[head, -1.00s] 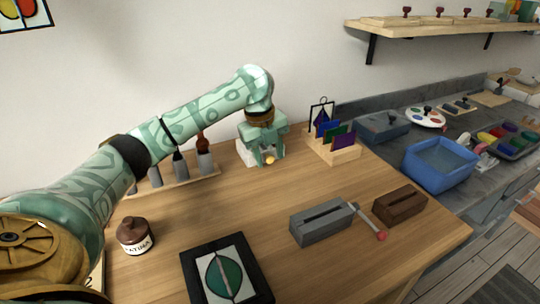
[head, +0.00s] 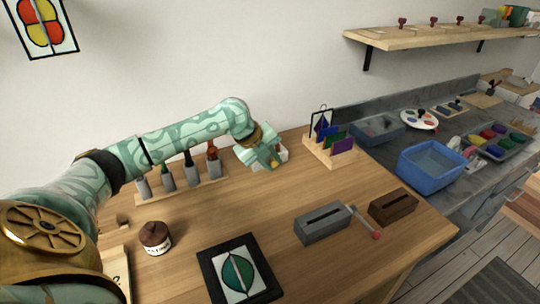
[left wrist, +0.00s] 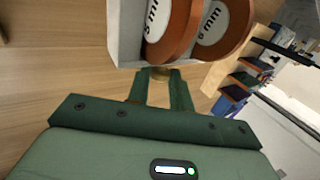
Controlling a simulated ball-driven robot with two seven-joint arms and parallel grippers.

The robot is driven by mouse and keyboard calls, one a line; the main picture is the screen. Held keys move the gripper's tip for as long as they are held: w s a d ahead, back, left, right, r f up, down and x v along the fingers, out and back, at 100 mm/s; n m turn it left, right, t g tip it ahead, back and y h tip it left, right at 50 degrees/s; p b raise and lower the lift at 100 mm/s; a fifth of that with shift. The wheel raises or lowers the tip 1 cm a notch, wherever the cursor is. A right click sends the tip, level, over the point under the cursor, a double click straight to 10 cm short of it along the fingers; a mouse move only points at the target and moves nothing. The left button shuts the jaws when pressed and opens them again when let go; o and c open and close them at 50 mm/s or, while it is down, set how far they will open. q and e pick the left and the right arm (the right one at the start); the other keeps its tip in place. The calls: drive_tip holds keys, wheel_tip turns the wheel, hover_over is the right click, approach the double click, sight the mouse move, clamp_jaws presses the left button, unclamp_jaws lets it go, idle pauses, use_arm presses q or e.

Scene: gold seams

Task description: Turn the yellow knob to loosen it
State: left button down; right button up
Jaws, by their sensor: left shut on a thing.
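The yellow knob (left wrist: 160,72) shows as a small brassy piece on the near side of a pale box (left wrist: 125,45) in the left wrist view. The fingers of my left gripper (left wrist: 163,80) are closed on it from both sides, and they hide most of it. In the head view my left gripper (head: 272,160) is at the back of the wooden table, in front of the pale box (head: 283,152), at a slant; the knob is hard to make out there. My right gripper is not in view.
Orange-brown discs marked in mm (left wrist: 175,30) sit in the box. A rack of handled tools (head: 180,184) stands to the left, and a holder with coloured cards (head: 332,150) stands close on the right. A brown jar (head: 154,238), framed picture (head: 240,272) and grey slotted block (head: 323,223) lie nearer.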

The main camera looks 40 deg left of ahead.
use_arm(q)
drive_tip(key=shift+f, duration=0.1)
drive_tip(key=c, duration=1.2)
unclamp_jaws()
drive_tip(key=shift+c, duration=0.2)
